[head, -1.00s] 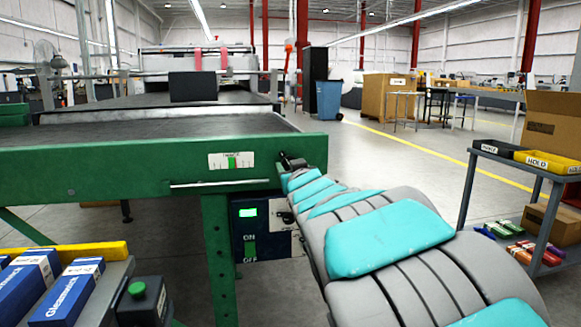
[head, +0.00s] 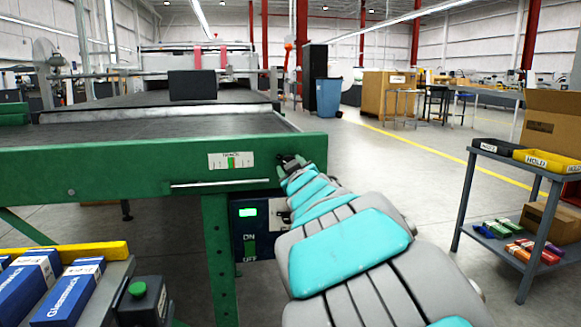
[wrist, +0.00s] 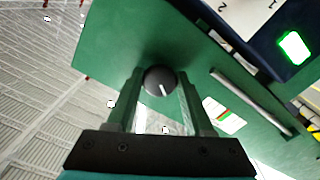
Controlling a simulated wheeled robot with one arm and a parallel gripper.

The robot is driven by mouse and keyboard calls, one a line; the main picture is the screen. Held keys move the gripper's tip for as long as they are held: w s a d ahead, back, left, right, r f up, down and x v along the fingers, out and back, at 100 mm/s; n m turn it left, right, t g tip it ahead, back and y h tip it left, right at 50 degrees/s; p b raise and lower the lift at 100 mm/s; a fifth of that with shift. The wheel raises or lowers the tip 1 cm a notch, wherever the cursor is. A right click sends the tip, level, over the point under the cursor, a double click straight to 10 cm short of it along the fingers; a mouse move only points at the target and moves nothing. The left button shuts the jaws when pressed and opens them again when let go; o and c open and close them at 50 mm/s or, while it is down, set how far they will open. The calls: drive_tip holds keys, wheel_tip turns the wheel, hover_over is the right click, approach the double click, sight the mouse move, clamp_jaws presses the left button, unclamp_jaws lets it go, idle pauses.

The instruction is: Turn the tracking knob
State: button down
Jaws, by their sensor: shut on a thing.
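The tracking knob (wrist: 160,81) is a dark round knob with a white pointer line, on the green end of the conveyor frame (head: 130,176). In the wrist view my gripper (wrist: 160,88) has its two fingers on either side of the knob and is shut on it. In the head view my gripper (head: 290,160) is at the right end of the green beam, and my arm hides the knob there. A white gauge plate (head: 231,160) with a green band and a dark pointer mark is on the beam; it also shows in the wrist view (wrist: 222,116), with some red visible.
A blue ON/OFF control box (head: 252,226) with a lit green display hangs below the beam, close to my arm. A metal rod (head: 220,183) runs along the beam. A grey cart (head: 500,198) stands at right. Open floor lies between.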

drive_tip(key=shift+c, duration=1.8)
unclamp_jaws()
drive_tip(key=shift+s, duration=0.1)
drive_tip(key=v, duration=0.7)
drive_tip(key=shift+s, duration=0.3)
drive_tip(key=shift+d, duration=0.1)
